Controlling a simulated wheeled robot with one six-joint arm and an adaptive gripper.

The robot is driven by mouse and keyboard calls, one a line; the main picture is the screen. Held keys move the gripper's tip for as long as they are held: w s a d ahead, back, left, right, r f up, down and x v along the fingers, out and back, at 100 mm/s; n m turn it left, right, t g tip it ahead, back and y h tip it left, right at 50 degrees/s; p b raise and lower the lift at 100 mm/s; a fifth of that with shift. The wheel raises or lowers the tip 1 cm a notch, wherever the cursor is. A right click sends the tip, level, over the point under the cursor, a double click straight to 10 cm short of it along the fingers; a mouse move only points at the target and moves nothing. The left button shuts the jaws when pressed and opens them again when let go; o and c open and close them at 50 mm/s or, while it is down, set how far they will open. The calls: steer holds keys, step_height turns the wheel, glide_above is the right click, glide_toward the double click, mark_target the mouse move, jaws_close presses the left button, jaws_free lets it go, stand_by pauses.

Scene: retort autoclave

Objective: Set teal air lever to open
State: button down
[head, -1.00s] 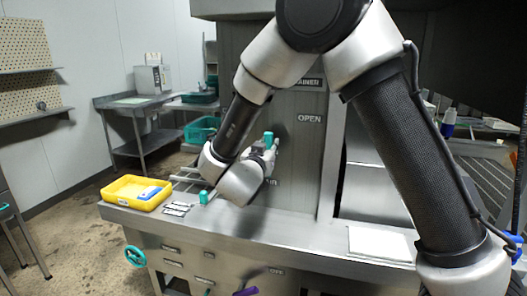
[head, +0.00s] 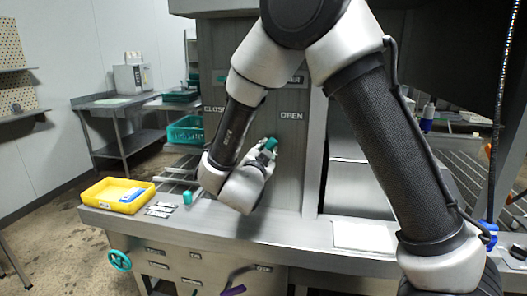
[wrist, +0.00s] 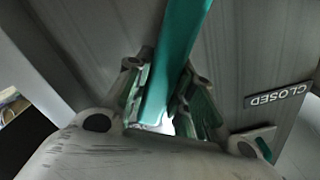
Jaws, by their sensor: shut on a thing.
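The teal air lever (head: 270,143) is on the grey upright panel, below and a little left of the OPEN label (head: 292,116). The CLOSED label appears upside down at right there (wrist: 278,96).
A yellow tray (head: 97,198) with a blue item sits on the ledge's left end. A small teal knob (head: 187,198) stands on the ledge. A teal handwheel (head: 120,260) and a purple handle (head: 232,291) are on the front below. A white sheet (head: 362,236) lies right.

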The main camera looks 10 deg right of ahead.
steer(key=shift+f, duration=0.1)
steer(key=c, duration=1.2)
jaws_free()
steer(key=v, duration=1.2)
